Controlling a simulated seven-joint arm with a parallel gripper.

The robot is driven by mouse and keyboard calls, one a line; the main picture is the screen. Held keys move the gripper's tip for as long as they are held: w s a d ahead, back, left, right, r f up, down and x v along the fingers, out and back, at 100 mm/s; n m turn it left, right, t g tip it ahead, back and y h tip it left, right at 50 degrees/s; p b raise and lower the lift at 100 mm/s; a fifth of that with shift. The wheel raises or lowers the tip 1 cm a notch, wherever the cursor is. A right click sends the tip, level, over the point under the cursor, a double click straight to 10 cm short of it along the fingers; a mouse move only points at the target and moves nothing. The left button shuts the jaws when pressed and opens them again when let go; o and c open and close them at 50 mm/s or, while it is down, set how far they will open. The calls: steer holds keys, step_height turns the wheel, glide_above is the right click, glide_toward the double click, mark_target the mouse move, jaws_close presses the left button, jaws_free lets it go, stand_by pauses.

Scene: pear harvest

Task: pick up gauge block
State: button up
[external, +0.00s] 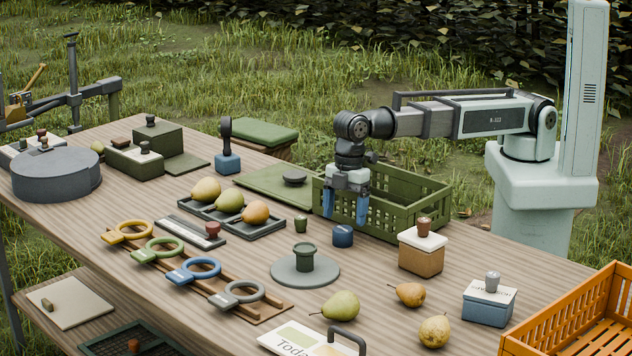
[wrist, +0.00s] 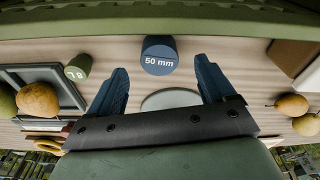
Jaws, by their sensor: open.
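A short blue cylindrical block (external: 343,236) stands on the wooden table in front of the green crate. In the wrist view the blue block (wrist: 159,55) shows a white "50 mm" mark and lies between the lines of the two blue fingers. My gripper (external: 345,209) is open and empty, pointing down just above and behind the blue block, apart from it. A smaller green block (external: 301,224) stands to its left; it also shows in the wrist view (wrist: 78,67) with a white mark that is hard to read.
The green crate (external: 400,202) is close behind my gripper. A grey round stand (external: 305,270) lies in front of the blue block. A dark tray (external: 264,229) with pears is to the left. A brown box (external: 421,260) and loose pears (external: 342,305) are to the right and front.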

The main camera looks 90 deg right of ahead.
mark_target(343, 228)
steer(key=shift+w+a+f, duration=0.1)
steer(key=shift+a+f, duration=0.05)
steer(key=shift+f, duration=1.15)
steer(key=shift+w+a+f, duration=0.1)
steer(key=shift+a+f, duration=0.05)
steer(key=shift+f, duration=1.15)
steer(key=shift+c, duration=0.3)
steer(key=c, duration=1.1)
